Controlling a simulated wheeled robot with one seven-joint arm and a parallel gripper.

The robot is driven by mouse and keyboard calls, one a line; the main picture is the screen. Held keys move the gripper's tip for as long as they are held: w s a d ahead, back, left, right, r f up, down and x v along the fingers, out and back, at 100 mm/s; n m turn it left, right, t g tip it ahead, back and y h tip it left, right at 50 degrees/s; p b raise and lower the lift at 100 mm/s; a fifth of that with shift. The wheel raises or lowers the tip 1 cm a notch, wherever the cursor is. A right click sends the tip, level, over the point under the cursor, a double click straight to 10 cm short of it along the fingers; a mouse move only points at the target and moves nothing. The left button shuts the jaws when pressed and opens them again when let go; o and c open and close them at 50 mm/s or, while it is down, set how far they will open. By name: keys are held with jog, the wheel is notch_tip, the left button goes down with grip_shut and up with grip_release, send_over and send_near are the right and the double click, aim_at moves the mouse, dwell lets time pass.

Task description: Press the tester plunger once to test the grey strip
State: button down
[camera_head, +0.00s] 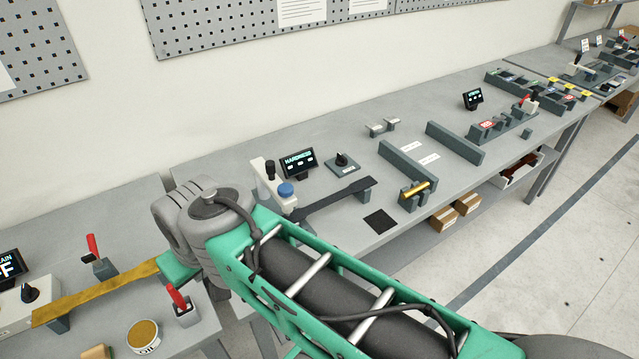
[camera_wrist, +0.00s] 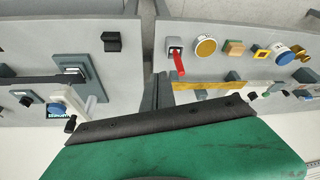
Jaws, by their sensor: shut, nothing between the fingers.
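The white tester (camera_head: 268,184) stands on the right bench with a blue-capped plunger (camera_head: 286,189) on its front. A dark grey strip (camera_head: 335,199) runs from beside the tester to a support at its right. Its tester end is close to my arm in the picture. My gripper (camera_head: 178,271) shows as a green part below my wrist, left of the tester, by the end of a yellow strip. In the wrist view my gripper (camera_wrist: 160,122) is shut and empty. The tester (camera_wrist: 75,104) and dark strip (camera_wrist: 35,80) appear at left there, apart from my gripper.
A HARDNESS display (camera_head: 299,162) and a knob box (camera_head: 342,164) stand behind the strip. A black mat (camera_head: 380,221) lies in front. The left bench holds a yellow strip (camera_head: 95,291), red-levered clamps (camera_head: 183,305) and an OIL tin (camera_head: 143,336). A gap separates the benches.

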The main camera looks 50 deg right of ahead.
jog(key=shift+d, duration=0.1)
jog(key=w+d+r+n+t+b, duration=0.1)
jog(key=w+d+r+n+b, duration=0.1)
jog(key=w+d, duration=0.45)
jog(key=w+d+r+n+t+b, duration=0.1)
jog(key=w+d+n, duration=0.25)
jog(key=d, duration=0.65)
jog(key=s+d+r+n+t+b, duration=0.1)
jog(key=d+r+n+t, duration=0.1)
jog(key=d, duration=1.2)
jog(key=shift+s+d+r+t+h+b, duration=0.3)
jog(key=shift+s+r+h+b, duration=0.1)
jog(key=shift+r, duration=0.2)
jog(key=shift+f+n, duration=0.1)
jog(key=shift+n, duration=0.15)
